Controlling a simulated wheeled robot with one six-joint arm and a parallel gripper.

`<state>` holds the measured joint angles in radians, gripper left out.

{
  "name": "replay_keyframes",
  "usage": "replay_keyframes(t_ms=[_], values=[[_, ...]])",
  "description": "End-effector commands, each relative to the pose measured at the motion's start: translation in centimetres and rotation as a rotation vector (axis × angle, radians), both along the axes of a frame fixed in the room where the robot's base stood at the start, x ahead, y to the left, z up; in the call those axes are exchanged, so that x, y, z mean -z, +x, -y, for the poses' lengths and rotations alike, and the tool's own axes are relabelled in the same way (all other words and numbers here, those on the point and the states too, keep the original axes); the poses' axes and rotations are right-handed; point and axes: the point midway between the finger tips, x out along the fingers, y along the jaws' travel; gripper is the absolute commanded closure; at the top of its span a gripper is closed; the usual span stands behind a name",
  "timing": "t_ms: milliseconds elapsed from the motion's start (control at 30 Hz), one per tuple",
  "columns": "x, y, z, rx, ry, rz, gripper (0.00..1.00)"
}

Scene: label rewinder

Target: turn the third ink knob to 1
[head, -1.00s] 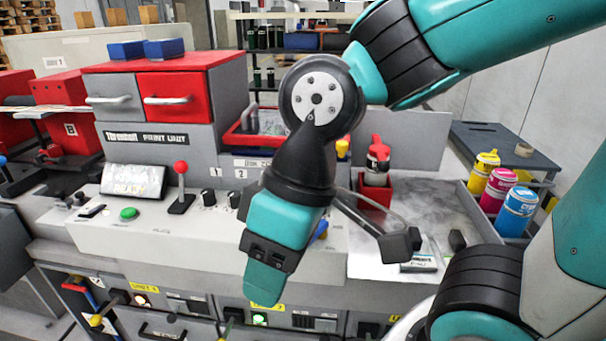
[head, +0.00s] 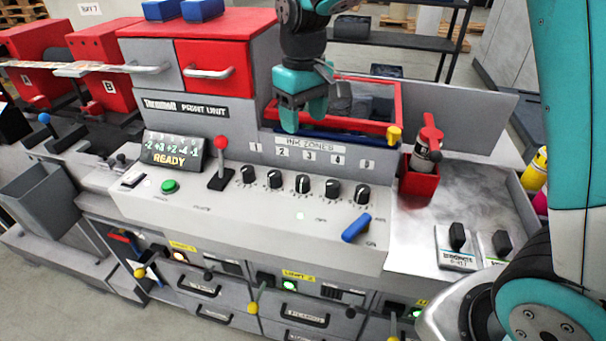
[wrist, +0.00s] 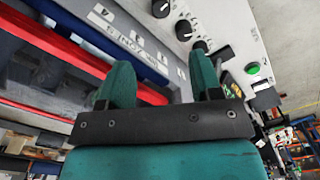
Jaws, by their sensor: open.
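The third ink knob (head: 303,184) is a black dial with a white pointer mark, the middle of a row on the light grey sloped panel. The label "3" (head: 309,156) is behind it, under the "INK ZONES" sign. My gripper (head: 291,122) is open and empty, pointing down above and behind the knob row, in front of the red tray, apart from the knobs. In the wrist view its two green fingers (wrist: 163,80) are spread, with several black knobs (wrist: 184,29) beyond them; I cannot tell which is the third.
The display (head: 173,150) reads READY under a row of signed numbers, the third seemingly +2. A red-topped lever (head: 220,165) and green button (head: 170,186) lie left of the knobs. A blue handle (head: 356,228) and red bottle holder (head: 418,185) are right.

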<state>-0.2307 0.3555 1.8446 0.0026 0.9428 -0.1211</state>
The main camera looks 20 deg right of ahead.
Motion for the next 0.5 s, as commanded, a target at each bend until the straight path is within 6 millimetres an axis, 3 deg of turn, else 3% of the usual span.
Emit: replay_keyframes(t_ms=[500], values=[[11.2,-0.2,-0.1,-0.003,0.000,-0.006,0.41]])
